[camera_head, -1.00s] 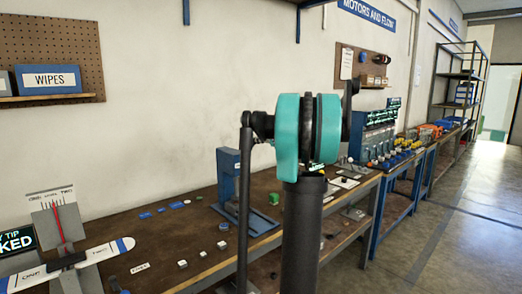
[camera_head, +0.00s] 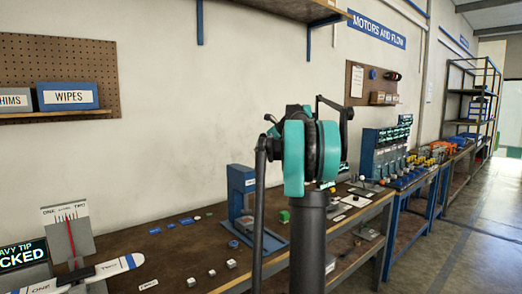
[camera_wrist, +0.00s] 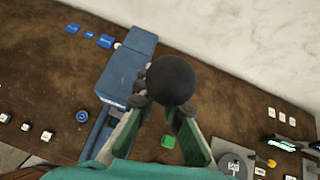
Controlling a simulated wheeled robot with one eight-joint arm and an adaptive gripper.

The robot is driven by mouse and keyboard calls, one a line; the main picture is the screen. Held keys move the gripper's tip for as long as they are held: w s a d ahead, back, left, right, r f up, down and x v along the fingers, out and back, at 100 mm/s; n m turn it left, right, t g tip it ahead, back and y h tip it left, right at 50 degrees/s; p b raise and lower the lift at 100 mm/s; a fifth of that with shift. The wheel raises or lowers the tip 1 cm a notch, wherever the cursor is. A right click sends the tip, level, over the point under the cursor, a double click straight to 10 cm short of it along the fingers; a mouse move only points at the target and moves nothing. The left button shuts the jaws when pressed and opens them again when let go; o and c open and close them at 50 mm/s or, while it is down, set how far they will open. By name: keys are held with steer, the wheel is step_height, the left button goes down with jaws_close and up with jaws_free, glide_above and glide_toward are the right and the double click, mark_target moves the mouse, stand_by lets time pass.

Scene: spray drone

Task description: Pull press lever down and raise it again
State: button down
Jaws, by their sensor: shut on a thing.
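The blue press (camera_head: 243,200) stands on the brown bench, just left of my arm in the head view. In the wrist view its blue body (camera_wrist: 127,68) lies left of and behind my fingers. A round black knob, the lever's end (camera_wrist: 171,78), sits at my fingertips. My gripper (camera_wrist: 163,104) is shut on this knob, with one finger on each side. The rest of the lever is hidden behind the knob and fingers. In the head view, my arm hides the gripper, and I cannot make out the lever there.
A green block (camera_head: 284,216) lies on the bench (camera_head: 180,255) close to the press. Small blue pieces and several small cubes lie to the left. A balance with a white beam (camera_head: 110,270) stands at the front left. Motor equipment (camera_head: 385,150) stands further right.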

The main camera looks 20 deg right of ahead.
steer(key=shift+w+r, duration=0.1)
steer(key=c, duration=1.6)
jaws_free()
steer(key=v, duration=1.2)
